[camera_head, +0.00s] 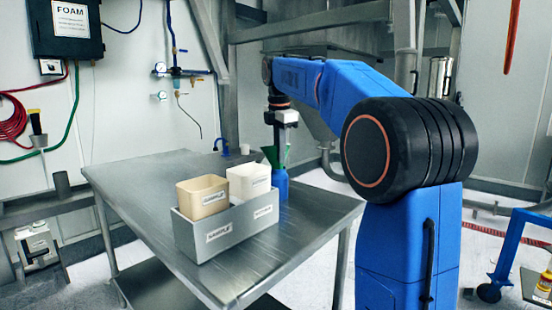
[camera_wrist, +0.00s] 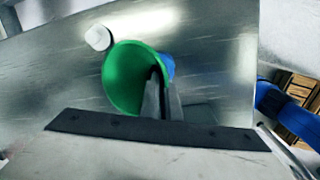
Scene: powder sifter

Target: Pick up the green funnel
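The green funnel (camera_head: 269,155) sits at the mouth of a blue bottle (camera_head: 281,185) near the far right side of the metal table. In the wrist view the funnel (camera_wrist: 122,82) shows its wide open mouth, with a bit of blue behind its right edge. My gripper (camera_head: 281,145) points down at the funnel from above. In the wrist view my two dark fingers (camera_wrist: 161,80) are close together at the funnel's right rim. One finger overlaps the inside of the mouth. Whether they press on the funnel wall is not clear.
A grey tray (camera_head: 225,238) on the metal table (camera_head: 130,175) holds a tan container (camera_head: 202,197) and a white container (camera_head: 248,181), left of the bottle. A small pale round object (camera_wrist: 98,37) lies near the funnel. The table's left part is clear.

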